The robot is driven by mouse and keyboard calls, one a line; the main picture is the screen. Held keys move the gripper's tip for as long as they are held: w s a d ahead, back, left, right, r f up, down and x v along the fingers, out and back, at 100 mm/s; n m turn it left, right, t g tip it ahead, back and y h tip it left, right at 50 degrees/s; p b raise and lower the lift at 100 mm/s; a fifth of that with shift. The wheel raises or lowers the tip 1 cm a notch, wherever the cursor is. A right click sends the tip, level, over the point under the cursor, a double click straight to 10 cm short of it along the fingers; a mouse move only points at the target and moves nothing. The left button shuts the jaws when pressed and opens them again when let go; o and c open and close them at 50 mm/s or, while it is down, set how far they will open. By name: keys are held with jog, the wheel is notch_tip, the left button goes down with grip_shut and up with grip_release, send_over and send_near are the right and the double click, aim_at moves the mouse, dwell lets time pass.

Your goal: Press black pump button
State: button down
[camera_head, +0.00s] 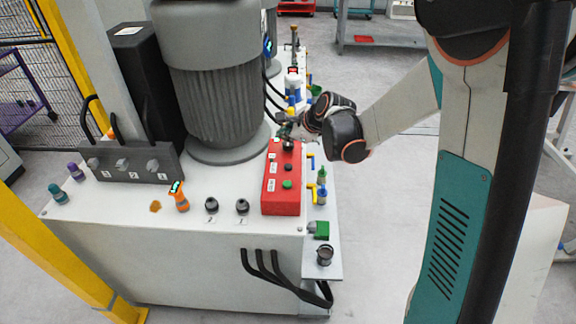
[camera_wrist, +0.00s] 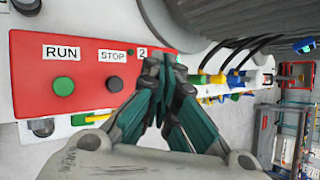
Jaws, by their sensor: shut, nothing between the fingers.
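The red control box (camera_head: 283,202) sits on the white cabinet top, right of the big grey motor. Its black button (camera_head: 288,168) lies between the green button and the far end. In the wrist view, the black button (camera_wrist: 115,84) is under a STOP label, and the green button (camera_wrist: 63,86) is under a RUN label. My gripper (camera_wrist: 160,62) is shut and empty. Its fingertips are over the far end of the red box, right of the black button in the wrist view, beside a "2" label. In the head view my gripper (camera_head: 286,133) partly covers that end.
The grey motor (camera_head: 215,105) rises close to the left of the box. Yellow, blue and green valves (camera_head: 322,185) line the cabinet's right edge. Two black knobs (camera_head: 242,206) and an orange device (camera_head: 180,198) sit on the cabinet top. Floor to the right is open.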

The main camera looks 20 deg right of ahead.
aim_at(286, 167)
jog(key=shift+f+b, duration=3.15)
jog(key=shift+f, duration=1.25)
jog(key=shift+f+b, duration=0.4)
jog(key=shift+f+b, duration=0.4)
jog(key=shift+f, duration=0.05)
jog(key=shift+r, duration=0.15)
jog(key=shift+r+p, duration=0.65)
jog(key=shift+r, duration=0.15)
jog(key=shift+r+p, duration=1.7)
jog(key=shift+r, duration=0.75)
